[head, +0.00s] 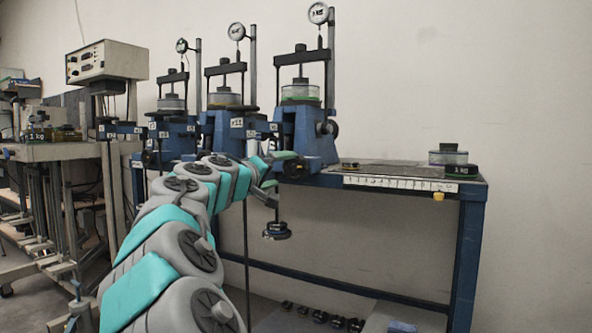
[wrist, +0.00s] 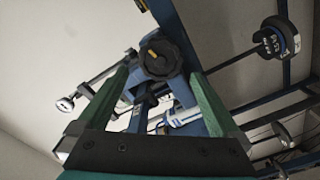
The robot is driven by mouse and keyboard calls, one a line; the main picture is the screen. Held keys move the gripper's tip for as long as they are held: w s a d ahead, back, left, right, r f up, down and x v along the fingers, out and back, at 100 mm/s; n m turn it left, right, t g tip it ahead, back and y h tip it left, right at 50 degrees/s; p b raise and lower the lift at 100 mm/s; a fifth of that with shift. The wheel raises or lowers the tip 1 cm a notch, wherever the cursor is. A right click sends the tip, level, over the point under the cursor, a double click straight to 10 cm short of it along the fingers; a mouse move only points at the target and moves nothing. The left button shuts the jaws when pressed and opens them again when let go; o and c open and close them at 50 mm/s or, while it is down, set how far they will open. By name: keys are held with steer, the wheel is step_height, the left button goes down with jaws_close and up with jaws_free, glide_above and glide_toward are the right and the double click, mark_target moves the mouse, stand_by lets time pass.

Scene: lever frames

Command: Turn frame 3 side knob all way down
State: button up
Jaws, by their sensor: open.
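Three blue lever frames stand in a row on the bench, each with a dial gauge on top. The rightmost frame (head: 308,130), nearest me, appears to be frame 3; I cannot read its number. A black knob (head: 294,168) sits low on its near side. In the wrist view this knob (wrist: 160,58) is lobed with a yellow mark. My gripper (head: 278,171) is open, with green fingers, just short of the knob. In the wrist view the knob lies ahead of the gap between the fingertips (wrist: 159,79). I cannot tell whether either finger touches it.
Another dark round part (head: 331,128) is on the frame's right side. A hanging weight (head: 277,231) is below my gripper; it also shows in the wrist view (wrist: 276,41). Several black weights (head: 320,316) lie on the floor.

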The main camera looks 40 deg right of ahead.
mark_target(293, 168)
steer(key=p+x, duration=0.2)
steer(key=x, duration=0.5)
steer(key=shift+w+d, duration=0.1)
steer(key=shift+d, duration=0.3)
steer(key=shift+f, duration=0.15)
jaws_close()
